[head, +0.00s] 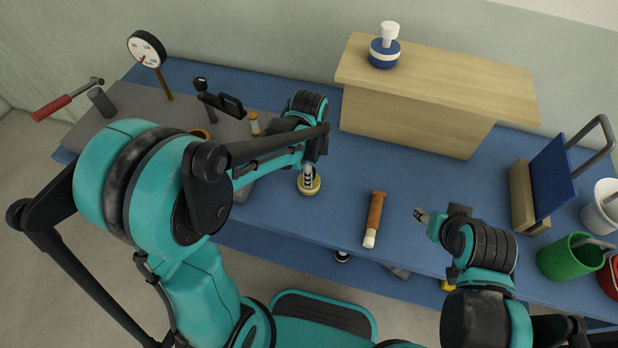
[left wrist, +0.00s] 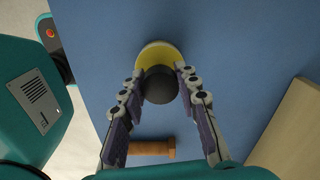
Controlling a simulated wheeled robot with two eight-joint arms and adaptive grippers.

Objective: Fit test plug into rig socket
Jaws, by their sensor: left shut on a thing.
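My left gripper (head: 308,174) is shut on a plug with a round dark knob (left wrist: 159,85) and a pale yellow disc below it. The yellow disc (head: 309,187) also shows under my fingers in the head view, over the blue bench; I cannot tell whether it touches the bench. In the left wrist view the two fingers lie either side of the knob. My right gripper (head: 421,214) is over the bench at the right, with nothing seen in it; its finger gap is too small to judge. A yellow ring (head: 200,133) on the grey rig may be the socket, partly hidden by my left arm.
The grey rig carries a gauge (head: 147,49), a black clamp-like part (head: 228,104) and a red-handled lever (head: 52,108). A wooden box (head: 410,118) bears a blue and white piece (head: 384,52). An orange-brown tool (head: 374,218) lies on the bench. Mugs (head: 570,257) stand at right.

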